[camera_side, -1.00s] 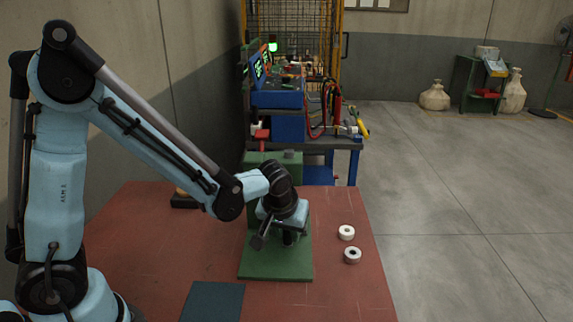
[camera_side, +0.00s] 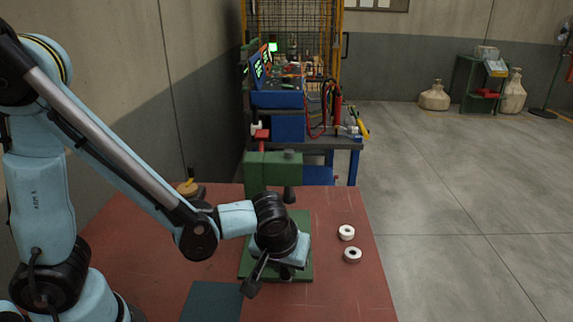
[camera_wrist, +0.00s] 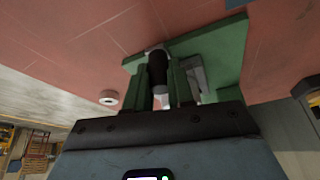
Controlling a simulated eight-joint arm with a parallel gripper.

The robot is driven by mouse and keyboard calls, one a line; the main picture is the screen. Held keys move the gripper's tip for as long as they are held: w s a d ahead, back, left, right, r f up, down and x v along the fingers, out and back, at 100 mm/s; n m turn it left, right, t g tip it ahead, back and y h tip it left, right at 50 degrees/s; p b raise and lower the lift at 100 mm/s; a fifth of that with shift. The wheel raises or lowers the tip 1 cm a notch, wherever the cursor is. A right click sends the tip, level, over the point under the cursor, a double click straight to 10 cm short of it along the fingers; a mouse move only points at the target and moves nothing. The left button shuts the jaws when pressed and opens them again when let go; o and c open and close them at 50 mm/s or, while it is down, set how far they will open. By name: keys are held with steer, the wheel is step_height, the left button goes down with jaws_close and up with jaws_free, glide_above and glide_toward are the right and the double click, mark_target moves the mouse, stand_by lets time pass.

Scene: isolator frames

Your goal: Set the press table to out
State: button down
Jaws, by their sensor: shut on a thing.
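The green press stands on the red bench, with its head (camera_side: 272,170) at the back and its flat base plate (camera_side: 302,222) in front; it also shows in the wrist view (camera_wrist: 222,52). My gripper (camera_side: 287,273) is low over the front of the base plate. In the wrist view its green fingers (camera_wrist: 158,68) are shut on a black cylindrical handle (camera_wrist: 156,62). A grey metal part (camera_wrist: 196,76), perhaps the press table, shows beside the fingers. My wrist hides most of the table in the side view, so its exact position cannot be told.
A dark teal mat (camera_side: 211,301) lies at front left. A cluttered blue workbench (camera_side: 347,145) stands behind.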

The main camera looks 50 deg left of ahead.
steer(key=shift+s+d, duration=0.55)
steer(key=c, duration=1)
jaws_free()
steer(key=shift+a, duration=0.1)
steer(key=shift+r, duration=0.1)
steer(key=shift+v, duration=5.95)
